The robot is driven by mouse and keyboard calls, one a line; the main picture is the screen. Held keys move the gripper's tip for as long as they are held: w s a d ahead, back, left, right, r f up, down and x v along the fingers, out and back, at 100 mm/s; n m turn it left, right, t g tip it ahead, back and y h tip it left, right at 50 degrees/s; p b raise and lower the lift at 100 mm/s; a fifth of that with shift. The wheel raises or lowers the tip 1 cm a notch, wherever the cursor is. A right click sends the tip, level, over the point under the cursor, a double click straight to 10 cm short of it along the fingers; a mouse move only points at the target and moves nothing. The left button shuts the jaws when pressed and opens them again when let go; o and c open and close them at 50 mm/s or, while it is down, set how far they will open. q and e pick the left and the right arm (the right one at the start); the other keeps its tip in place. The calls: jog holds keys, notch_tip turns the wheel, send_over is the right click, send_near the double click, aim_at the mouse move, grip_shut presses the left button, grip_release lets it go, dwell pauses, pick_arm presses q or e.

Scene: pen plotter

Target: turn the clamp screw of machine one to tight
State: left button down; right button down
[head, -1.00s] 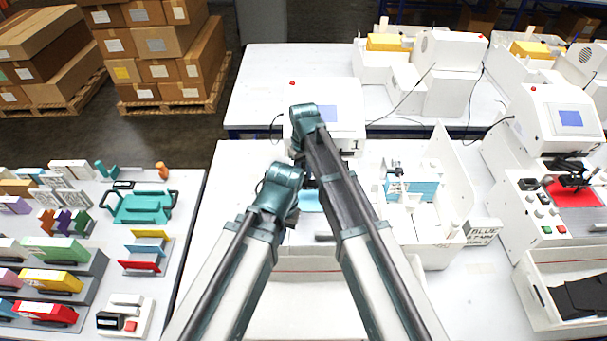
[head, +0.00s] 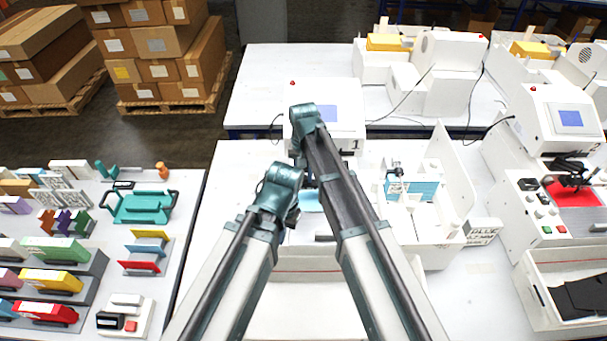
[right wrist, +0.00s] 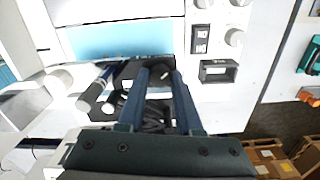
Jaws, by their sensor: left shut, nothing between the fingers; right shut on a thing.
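Machine one (head: 345,125), a white plotter with a blue screen and the number 1, stands in the middle of the head view, partly behind my arms. Its light blue sheet (head: 312,201) shows between them, and also in the right wrist view (right wrist: 125,38). In the right wrist view my right gripper (right wrist: 161,75) is shut at the black pen carriage, on what looks like the clamp screw, mostly hidden by the fingers. In the head view my left gripper (head: 293,217) is shut and empty, low beside the machine; the right gripper is hidden there.
A machine with a red sheet (head: 590,195) is at far right. A tool table (head: 190,215) is at left. Switches and knobs (right wrist: 200,40) lie near my right gripper.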

aim_at(303, 177)
dwell(0.4)
jog(key=c, duration=0.6)
grip_release()
jog(key=shift+r, duration=0.1)
notch_tip(303, 177, up, 14)
jog(key=p, duration=1.3)
jog(key=shift+p, duration=0.4)
jog(key=shift+f, duration=0.2)
